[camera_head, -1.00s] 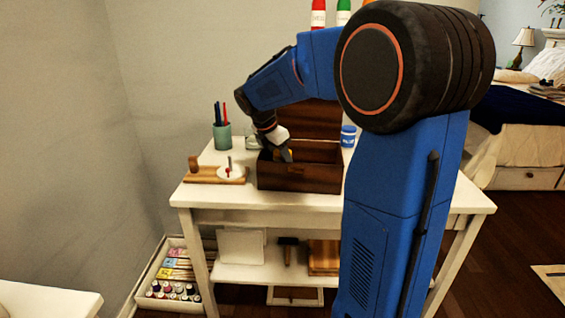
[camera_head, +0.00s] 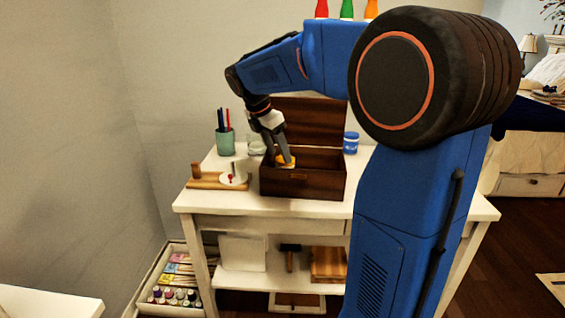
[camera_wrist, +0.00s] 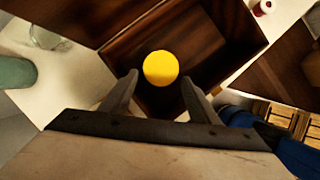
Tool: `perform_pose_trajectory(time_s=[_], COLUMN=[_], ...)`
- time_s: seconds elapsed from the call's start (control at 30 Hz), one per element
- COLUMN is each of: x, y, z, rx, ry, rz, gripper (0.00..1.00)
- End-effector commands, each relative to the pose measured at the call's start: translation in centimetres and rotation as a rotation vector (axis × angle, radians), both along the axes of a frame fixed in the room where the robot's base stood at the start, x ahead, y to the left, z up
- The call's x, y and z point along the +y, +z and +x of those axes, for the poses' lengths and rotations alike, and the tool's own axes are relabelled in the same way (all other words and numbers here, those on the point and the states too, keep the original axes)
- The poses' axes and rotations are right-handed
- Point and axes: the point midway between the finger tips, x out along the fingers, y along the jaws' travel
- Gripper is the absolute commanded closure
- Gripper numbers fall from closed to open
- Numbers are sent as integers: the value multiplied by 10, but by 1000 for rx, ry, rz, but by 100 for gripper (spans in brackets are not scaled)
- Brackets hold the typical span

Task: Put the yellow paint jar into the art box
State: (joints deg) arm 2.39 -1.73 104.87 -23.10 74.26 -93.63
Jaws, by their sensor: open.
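The art box (camera_head: 302,185) is a dark brown wooden box on the white table, its lid (camera_head: 315,120) standing open at the back. The yellow paint jar (camera_wrist: 160,68) shows as a round yellow top inside the box in the wrist view. In the head view its yellow (camera_head: 287,160) shows just above the box's front wall, partly hidden by my fingers. My gripper (camera_wrist: 160,78) is open, its fingertips either side of the jar's top with a gap on both sides. It also shows reaching down into the box in the head view (camera_head: 283,161). The jar's lower part is hidden.
A green cup with pens (camera_head: 225,142) and a glass jar (camera_wrist: 45,38) stand left of the box. A wooden board (camera_head: 215,180) lies in front of the cup. A blue jar (camera_head: 351,143) stands at the right. Bottles with red, green and orange show behind my arm.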

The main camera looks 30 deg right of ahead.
Motion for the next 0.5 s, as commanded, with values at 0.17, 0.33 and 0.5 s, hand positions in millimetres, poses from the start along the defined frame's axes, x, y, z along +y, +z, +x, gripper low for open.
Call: perform_pose_trajectory(time_s=[0.17, 0.33, 0.5], x=[11, 15, 16], y=[25, 37, 39], z=[-1, -2, -3], rx=[-3, -1, -4], ry=[1, 0, -4], rz=[0, 0, 1], gripper=[45, 45, 45])
